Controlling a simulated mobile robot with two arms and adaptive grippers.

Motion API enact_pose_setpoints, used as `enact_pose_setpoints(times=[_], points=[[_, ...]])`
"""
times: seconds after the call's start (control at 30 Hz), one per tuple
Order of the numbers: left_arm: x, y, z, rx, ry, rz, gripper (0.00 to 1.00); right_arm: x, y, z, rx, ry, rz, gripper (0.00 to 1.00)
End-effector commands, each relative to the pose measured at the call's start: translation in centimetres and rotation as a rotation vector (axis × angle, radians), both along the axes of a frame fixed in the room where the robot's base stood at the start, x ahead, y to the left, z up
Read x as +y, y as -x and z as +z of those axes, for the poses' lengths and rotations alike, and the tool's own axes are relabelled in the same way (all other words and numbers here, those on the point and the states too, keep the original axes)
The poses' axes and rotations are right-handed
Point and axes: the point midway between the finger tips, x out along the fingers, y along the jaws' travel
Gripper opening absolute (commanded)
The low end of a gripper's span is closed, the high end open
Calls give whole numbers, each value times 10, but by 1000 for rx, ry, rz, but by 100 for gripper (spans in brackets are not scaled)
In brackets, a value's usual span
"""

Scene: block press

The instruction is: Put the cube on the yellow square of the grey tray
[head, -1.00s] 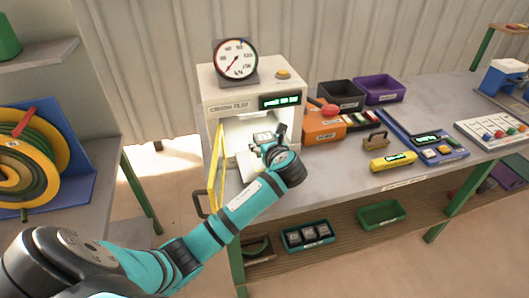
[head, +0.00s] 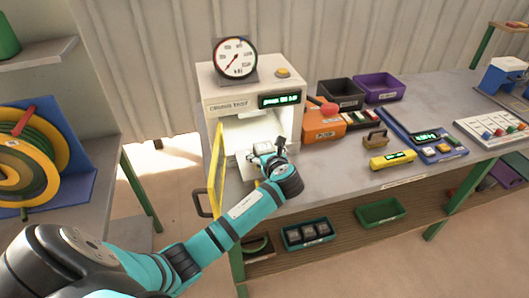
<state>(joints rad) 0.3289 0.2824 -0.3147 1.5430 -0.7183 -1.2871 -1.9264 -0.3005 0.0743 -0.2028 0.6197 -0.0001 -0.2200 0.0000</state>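A small pale grey cube (head: 263,149) is at the front of the open chamber of the white crush-test press. My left gripper (head: 267,156) is around it, and it appears held between the fingers; part of it is hidden by the gripper. A pale grey tray-like board (head: 483,135) with red, green and blue pieces lies at the far right of the bench. I cannot make out a yellow square on it. My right gripper is not in view.
The press (head: 228,90) has a yellow-framed door (head: 216,172) standing open on its left. A teal crate (head: 291,244) of cubes sits below.

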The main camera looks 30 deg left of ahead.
Motion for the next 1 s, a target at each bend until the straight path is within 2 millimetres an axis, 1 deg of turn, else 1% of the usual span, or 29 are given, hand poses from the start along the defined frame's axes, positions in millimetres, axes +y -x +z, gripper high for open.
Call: enact_pose_setpoints(times=[0.23, 0.33, 0.47, 0.7, 0.9, 1.0], points=[[0, 0, 2, -1, 1, 0, 82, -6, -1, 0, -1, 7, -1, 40], [-7, 5, 5, -2, 1, -2, 82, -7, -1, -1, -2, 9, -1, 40], [-24, 19, 13, -2, 3, -4, 82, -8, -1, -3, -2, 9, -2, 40], [-60, 49, 33, -4, 3, -3, 82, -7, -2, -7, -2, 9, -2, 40], [-79, 67, 44, -1, 1, -1, 82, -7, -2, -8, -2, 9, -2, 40], [-83, 71, 47, 0, 2, -1, 82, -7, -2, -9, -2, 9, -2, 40]])
